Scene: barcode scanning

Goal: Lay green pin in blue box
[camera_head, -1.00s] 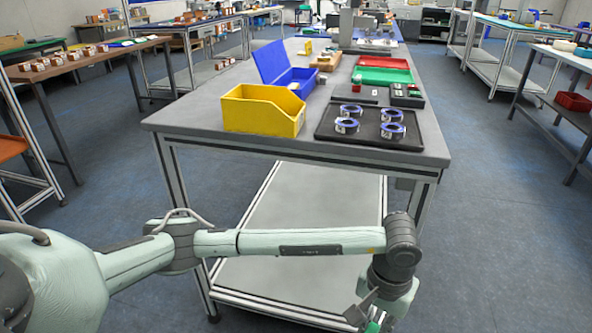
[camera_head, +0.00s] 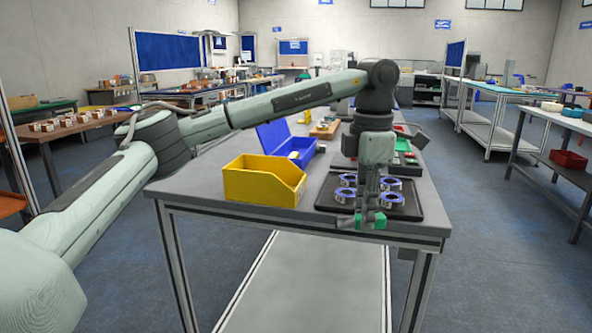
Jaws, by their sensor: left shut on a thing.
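My left gripper (camera_head: 367,222) hangs pointing down in front of the black tray, near the table's front edge. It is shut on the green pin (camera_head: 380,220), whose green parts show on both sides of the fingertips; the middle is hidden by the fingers. The blue box (camera_head: 302,147) stands farther back on the table, behind the yellow bin, with its blue lid raised at the left. My gripper is apart from it, to the right and nearer. The inside of the box is mostly hidden. My right gripper is not in view.
A yellow bin (camera_head: 262,184) stands at the table's front left. A black tray (camera_head: 431,205) with several blue-and-white rings lies behind my gripper. Green and red trays are partly hidden behind my arm. Bare grey tabletop (camera_head: 215,172) lies left of the bin.

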